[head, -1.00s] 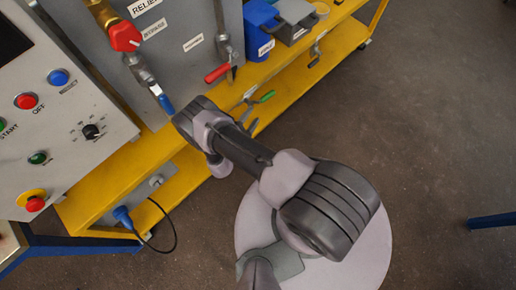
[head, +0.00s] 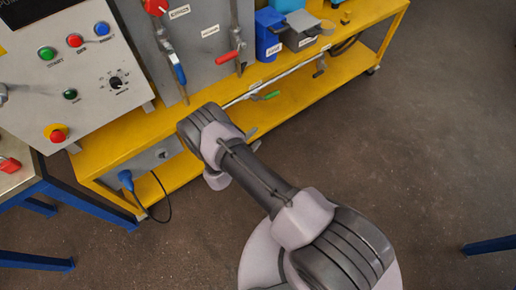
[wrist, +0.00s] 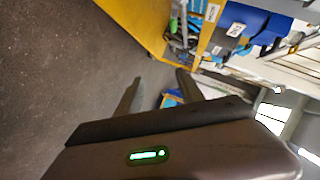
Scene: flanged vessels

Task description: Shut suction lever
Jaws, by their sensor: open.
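Several levers show in the head view. A blue-handled lever (head: 179,72) hangs down on the grey panel's front. A red-handled lever (head: 228,57) is to its right and sticks out sideways. A green-handled lever (head: 270,96) is on a pipe lower down by the yellow frame. The labels are too small to read, so I cannot tell which is the suction lever. My gripper (wrist: 156,85) shows in the wrist view with its two fingers apart and nothing between them.
A control box (head: 75,75) with buttons and a knob stands at left. A blue bin (head: 267,40) and a grey bin (head: 298,38) sit on the yellow bench (head: 372,14). A blue-legged table (head: 75,205) is at lower left. The floor at right is mostly clear.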

